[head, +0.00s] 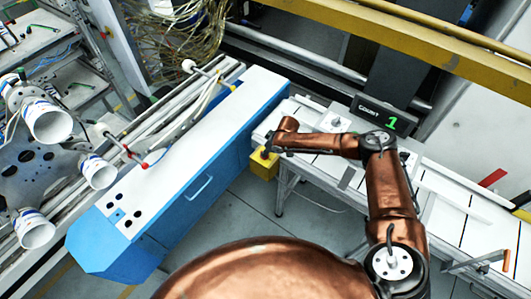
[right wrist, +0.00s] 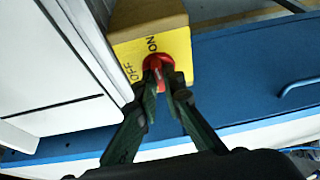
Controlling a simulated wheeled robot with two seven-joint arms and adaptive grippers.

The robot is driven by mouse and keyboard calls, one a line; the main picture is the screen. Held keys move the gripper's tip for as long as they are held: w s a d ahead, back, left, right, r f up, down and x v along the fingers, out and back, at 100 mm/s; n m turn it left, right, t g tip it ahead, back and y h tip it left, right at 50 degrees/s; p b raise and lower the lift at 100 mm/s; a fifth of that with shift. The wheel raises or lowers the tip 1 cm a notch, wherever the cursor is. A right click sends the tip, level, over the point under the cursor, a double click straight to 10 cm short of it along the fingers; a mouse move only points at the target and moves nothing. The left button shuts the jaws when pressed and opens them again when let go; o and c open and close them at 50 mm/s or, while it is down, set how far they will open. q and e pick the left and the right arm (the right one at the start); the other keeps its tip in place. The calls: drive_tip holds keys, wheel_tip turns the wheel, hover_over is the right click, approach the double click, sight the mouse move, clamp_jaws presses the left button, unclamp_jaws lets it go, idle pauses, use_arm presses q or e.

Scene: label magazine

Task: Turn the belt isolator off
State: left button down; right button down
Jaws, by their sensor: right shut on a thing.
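The belt isolator is a yellow box (head: 262,167) at the near left end of the white belt table in the head view. In the right wrist view its yellow face (right wrist: 180,44) carries the words OFF and ON and a red knob (right wrist: 157,66). My right gripper (head: 268,152) reaches it from the right. In the wrist view its dark fingers (right wrist: 166,88) are closed on the red knob, one on each side. The fingers hide part of the knob, so I cannot tell its exact setting. My left gripper is not in view.
A blue and white cabinet (head: 218,135) with a handle stands just left of the isolator. The white belt table (head: 450,205) runs to the right under my right arm. A dark counter display (head: 387,116) showing 1 stands behind it.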

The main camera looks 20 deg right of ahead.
drive_tip(key=shift+f+n+b, duration=0.2)
drive_tip(key=shift+n+b, duration=0.2)
drive_tip(key=shift+b, duration=0.1)
drive_tip(key=n+g+b, duration=0.1)
drive_tip(key=n+b, duration=0.3)
drive_tip(key=b, duration=0.1)
drive_tip(key=n+g+y+b, duration=0.1)
drive_tip(key=n+g+b, duration=0.1)
drive_tip(key=n+b, duration=0.3)
drive_tip(key=w+n+g+b, duration=0.1)
drive_tip(key=n+g+b, duration=0.1)
drive_tip(key=n+b, duration=0.3)
drive_tip(key=shift+f+b, duration=0.25)
drive_tip(key=shift+b, duration=0.5)
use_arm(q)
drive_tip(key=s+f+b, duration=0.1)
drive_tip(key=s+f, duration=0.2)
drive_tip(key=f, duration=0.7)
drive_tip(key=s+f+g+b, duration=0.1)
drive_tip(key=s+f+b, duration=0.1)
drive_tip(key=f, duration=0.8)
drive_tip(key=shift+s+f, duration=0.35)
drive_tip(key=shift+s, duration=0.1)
use_arm(e)
drive_tip(key=shift+r+n+g, duration=0.25)
drive_tip(key=shift+n+g, duration=0.35)
drive_tip(key=shift+n, duration=0.8)
